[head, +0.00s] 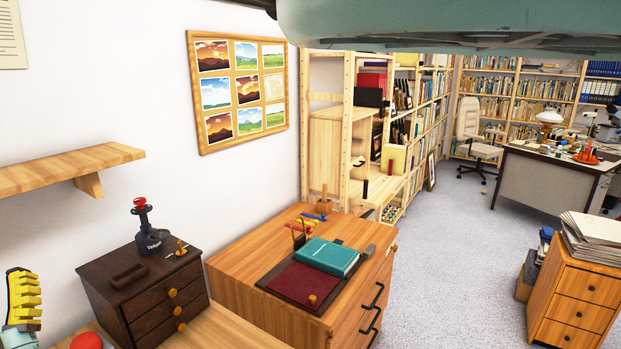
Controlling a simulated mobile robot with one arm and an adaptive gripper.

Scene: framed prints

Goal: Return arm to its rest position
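A large pale teal part of my own body spans the top of the head view, close to the camera. I cannot see my gripper's fingertips, or whether it holds anything.
A wooden shelf (75,168) juts from the left wall below a framed print board (238,89). A dark drawer box (140,285) and a wooden cabinet (235,275) with a teal book (328,256) stand below. A yellow ribbed thing (24,293) is at lower left.

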